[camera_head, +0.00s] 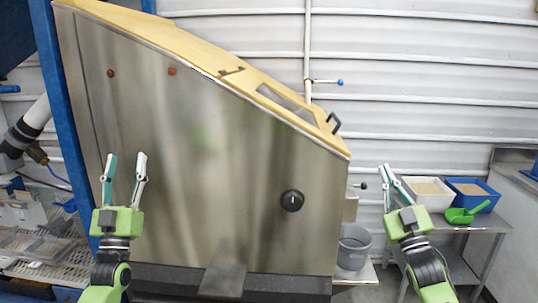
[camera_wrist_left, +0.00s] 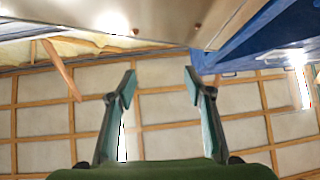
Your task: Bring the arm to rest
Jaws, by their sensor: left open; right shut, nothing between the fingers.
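My left gripper (camera_head: 125,168) is open and empty, fingers pointing up, in front of the left part of the steel hopper (camera_head: 220,170). In the left wrist view its two fingers (camera_wrist_left: 160,82) stand apart with nothing between them. My right gripper (camera_head: 389,172) points up to the right of the hopper, in front of the white wall. It holds nothing, and its fingers are close together. The hopper has a sloped yellow lid (camera_head: 225,65) that lies closed, with a dark handle at its lower end.
A side table (camera_head: 462,240) at the right carries a white bin (camera_head: 426,202), a blue bin (camera_head: 486,201) and a green scoop (camera_head: 466,214). A grey bucket (camera_head: 354,248) stands right of the hopper. A blue post (camera_head: 66,120) and a cluttered rack (camera_head: 40,245) are at the left.

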